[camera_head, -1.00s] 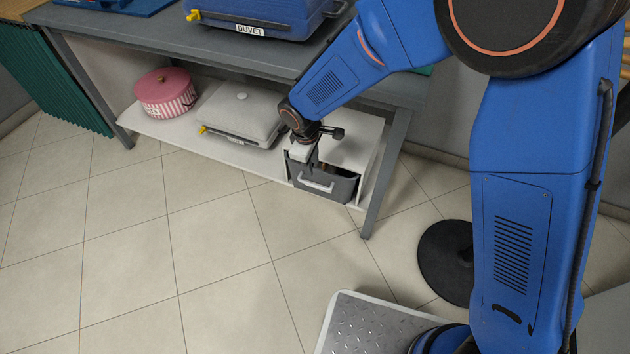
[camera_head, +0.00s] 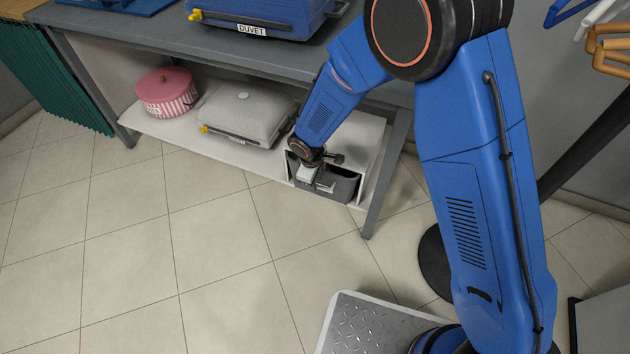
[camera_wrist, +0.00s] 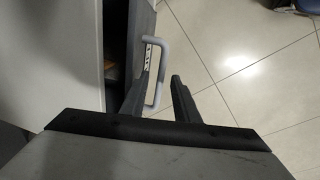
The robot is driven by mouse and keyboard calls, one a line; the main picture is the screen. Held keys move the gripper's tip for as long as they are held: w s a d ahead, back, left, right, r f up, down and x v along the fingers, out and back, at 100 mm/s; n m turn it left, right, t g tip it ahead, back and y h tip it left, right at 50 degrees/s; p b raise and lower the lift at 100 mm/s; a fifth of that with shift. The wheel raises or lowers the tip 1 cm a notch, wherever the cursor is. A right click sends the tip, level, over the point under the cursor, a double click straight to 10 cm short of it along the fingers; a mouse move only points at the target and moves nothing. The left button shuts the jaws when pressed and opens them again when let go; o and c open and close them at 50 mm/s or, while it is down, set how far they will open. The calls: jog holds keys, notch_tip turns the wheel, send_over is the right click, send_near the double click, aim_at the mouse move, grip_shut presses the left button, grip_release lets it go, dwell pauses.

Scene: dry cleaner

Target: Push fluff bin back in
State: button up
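The fluff bin (camera_head: 345,187) is a dark grey drawer in a white housing (camera_head: 357,140) on the low shelf. It stands partly out, and a dark gap shows between its front and the housing. In the wrist view, the bin's front (camera_wrist: 143,30) carries a pale label and a grey loop handle (camera_wrist: 162,78). My gripper (camera_head: 308,178) is down at the bin's front. In the wrist view, my gripper (camera_wrist: 161,79) has its fingers apart, with the handle's outer bar between them. I cannot tell whether either finger touches it. My arm hides part of the bin in the head view.
A grey case (camera_head: 240,116) and a pink round box (camera_head: 168,92) share the low shelf (camera_head: 160,130). A table leg (camera_head: 385,180) stands right of the bin. A blue case (camera_head: 255,15) sits on the tabletop. The tiled floor in front is clear.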

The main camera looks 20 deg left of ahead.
grip_shut()
jog(key=shift+w+d, duration=0.15)
jog(key=shift+w, duration=2.05)
grip_release()
jog(key=shift+w, duration=0.1)
jog(key=s+r, duration=0.3)
jog(key=r, duration=1.4)
jog(key=shift+s, duration=0.15)
